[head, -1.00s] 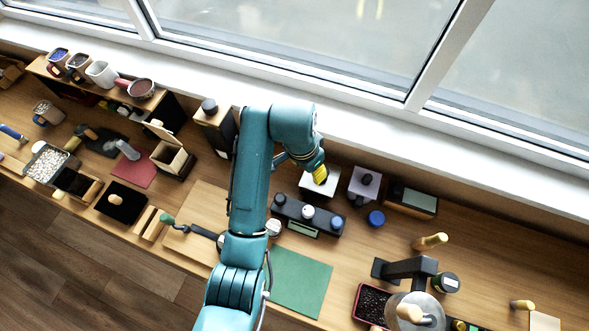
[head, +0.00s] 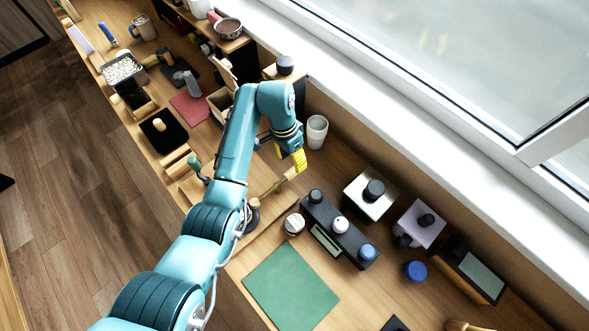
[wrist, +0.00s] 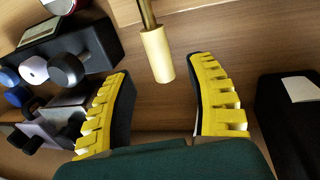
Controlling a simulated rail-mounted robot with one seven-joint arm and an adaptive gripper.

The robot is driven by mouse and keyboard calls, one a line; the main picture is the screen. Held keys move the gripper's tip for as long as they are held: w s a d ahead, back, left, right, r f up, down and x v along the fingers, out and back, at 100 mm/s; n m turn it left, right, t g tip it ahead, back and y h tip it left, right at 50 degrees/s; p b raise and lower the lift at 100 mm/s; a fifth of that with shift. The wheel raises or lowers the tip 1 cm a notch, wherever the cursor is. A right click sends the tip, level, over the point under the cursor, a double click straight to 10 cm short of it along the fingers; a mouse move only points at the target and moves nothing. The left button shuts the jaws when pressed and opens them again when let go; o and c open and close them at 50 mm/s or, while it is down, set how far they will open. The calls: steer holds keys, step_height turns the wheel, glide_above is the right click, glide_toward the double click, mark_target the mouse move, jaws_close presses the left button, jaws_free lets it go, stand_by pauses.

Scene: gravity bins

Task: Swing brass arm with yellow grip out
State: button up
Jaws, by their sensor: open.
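The brass arm (wrist: 146,12) with its pale yellow grip (wrist: 157,54) reaches down from the top edge in the wrist view. The grip lies in line with the gap between my fingers, a little beyond their tips, and touches neither. In the head view the pale grip (head: 290,174) shows just below my fingers, with the arm running down-left to a dark base (head: 252,212). My gripper (wrist: 163,85) is open and empty, its yellow padded fingers spread wide. In the head view my gripper (head: 299,158) hangs close to the grip; the gap between its fingers is hidden there.
A black block with several knobs (head: 338,232) stands right of the arm, with a white-lidded jar (head: 294,224) beside it. A white cup (head: 317,131) stands behind my gripper. A green mat (head: 290,287) lies in front. Boxes with dark knobs (head: 371,196) stand further right.

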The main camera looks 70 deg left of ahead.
mark_target(294, 168)
steer(key=f, duration=0.3)
steer(key=d+f, duration=0.1)
steer(key=f, duration=0.1)
steer(key=shift+w, duration=0.25)
jaws_close()
